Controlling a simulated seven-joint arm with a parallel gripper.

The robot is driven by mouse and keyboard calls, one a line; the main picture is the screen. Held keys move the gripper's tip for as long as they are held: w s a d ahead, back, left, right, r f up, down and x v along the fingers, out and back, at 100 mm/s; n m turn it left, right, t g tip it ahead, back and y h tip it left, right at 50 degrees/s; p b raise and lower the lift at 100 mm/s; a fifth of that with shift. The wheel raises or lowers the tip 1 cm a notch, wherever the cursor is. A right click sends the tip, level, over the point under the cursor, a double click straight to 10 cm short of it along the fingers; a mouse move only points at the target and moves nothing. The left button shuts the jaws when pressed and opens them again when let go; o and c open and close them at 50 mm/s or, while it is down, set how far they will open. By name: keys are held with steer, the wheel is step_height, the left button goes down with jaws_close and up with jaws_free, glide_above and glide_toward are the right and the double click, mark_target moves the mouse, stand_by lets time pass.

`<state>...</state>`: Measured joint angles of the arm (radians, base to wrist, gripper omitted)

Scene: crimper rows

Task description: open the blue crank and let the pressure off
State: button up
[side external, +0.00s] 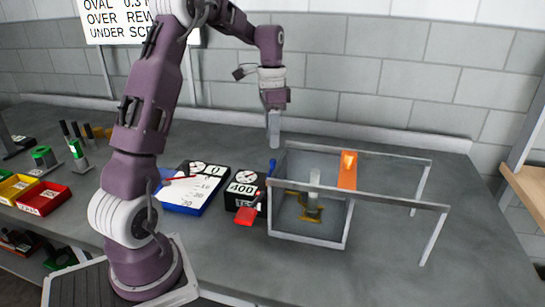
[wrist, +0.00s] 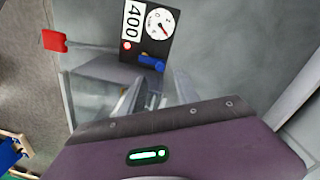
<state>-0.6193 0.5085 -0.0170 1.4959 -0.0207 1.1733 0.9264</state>
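The blue crank (side external: 272,167) is on the black pressure box (side external: 246,189), which has a dial and a display reading 400. In the wrist view the blue crank (wrist: 151,63) shows at the lower end of the box (wrist: 150,38), just beyond the fingers. My gripper (side external: 274,146) hangs pointing down above and behind the box, apart from the crank. In the wrist view my gripper (wrist: 157,90) shows two pale fingers with a gap between them, and nothing is held. Whether the crank is open or shut is hard to tell.
A clear-walled metal frame (side external: 346,246) with an orange bar (side external: 347,170) stands right of the box. A red paddle (side external: 245,216) sits at its front left. A second gauge panel (side external: 192,187) lies to the left. The bench behind the box is clear.

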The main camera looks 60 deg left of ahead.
step_height(320, 180, down, 7)
steer(key=shift+d, duration=0.15)
jaws_close()
